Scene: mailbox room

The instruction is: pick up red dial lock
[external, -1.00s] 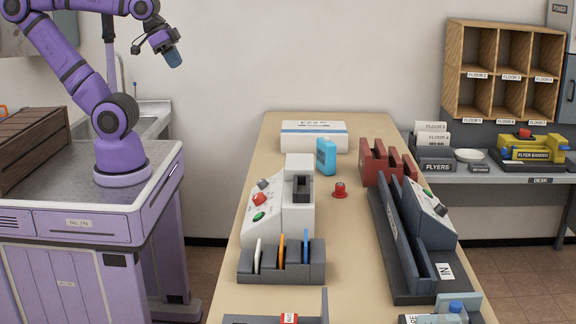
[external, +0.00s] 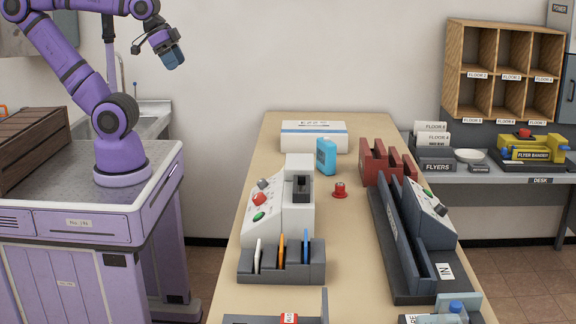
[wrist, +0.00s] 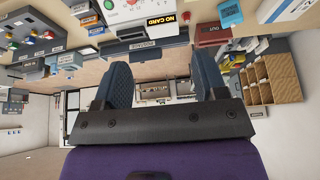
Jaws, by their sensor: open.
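A small red dial lock (external: 340,190), a knob-like piece on a round base, stands on the tan table in the external view, between the white machine and the dark grey rack. My gripper (external: 175,60) is raised at the upper left of the external view, far from the lock and well to the left of the table. In the wrist view my gripper (wrist: 163,80) shows two blue-grey fingers set wide apart, with nothing between them.
A white machine with coloured buttons (external: 262,222) stands left of the lock. A blue box (external: 326,156) and dark red slotted holder (external: 385,163) are behind it. A long dark grey rack (external: 392,235) is at the right. A grey slotted holder (external: 282,264) stands in front.

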